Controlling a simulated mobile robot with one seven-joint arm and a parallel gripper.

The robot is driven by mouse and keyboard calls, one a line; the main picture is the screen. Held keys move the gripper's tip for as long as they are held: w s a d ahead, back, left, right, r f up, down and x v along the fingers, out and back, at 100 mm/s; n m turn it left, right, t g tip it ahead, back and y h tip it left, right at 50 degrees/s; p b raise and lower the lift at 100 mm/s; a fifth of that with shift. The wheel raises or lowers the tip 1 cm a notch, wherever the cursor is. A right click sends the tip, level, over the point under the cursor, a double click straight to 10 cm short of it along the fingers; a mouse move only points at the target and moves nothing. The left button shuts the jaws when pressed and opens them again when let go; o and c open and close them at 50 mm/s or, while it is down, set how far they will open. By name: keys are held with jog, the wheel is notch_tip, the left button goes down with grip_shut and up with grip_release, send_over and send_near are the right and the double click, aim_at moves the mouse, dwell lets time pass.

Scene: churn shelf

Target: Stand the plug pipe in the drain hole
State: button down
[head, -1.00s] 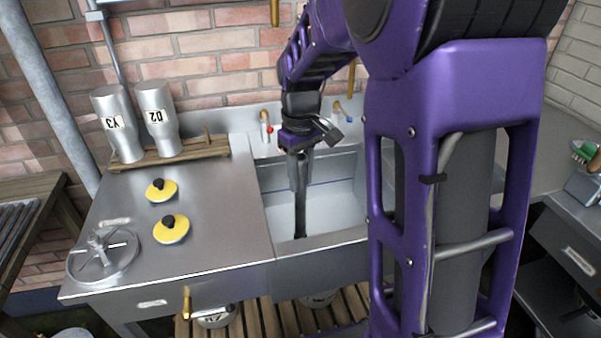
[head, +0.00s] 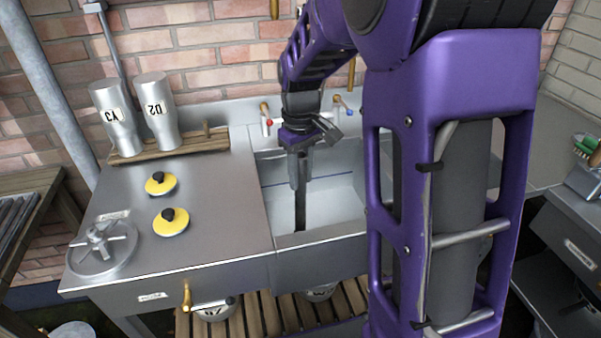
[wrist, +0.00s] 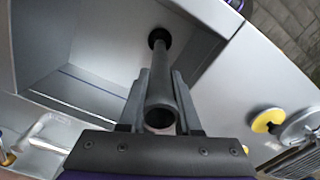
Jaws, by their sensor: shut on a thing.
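The plug pipe is a dark grey hollow tube (head: 300,208), standing close to upright inside the sink basin (head: 338,205). My gripper (head: 299,172) is shut on its upper part. In the wrist view, the fingers (wrist: 160,108) lie on both sides of the pipe (wrist: 160,85), with its open top end facing the camera. The pipe's far end overlaps the dark round drain hole (wrist: 158,36) in the basin floor. I cannot tell whether the end is inside the hole or just above it. In the head view, the basin's front rim hides the drain.
Two yellow plugs with black knobs (head: 171,222) (head: 161,183) and a metal handwheel (head: 102,248) are on the steel counter left of the basin. Two metal churns (head: 117,121) (head: 158,112) stand on a wooden rack behind. Taps (head: 343,104) are at the basin's back.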

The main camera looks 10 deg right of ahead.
aim_at(301, 194)
jog(key=shift+f, duration=2.8)
jog(key=c, duration=0.5)
grip_release()
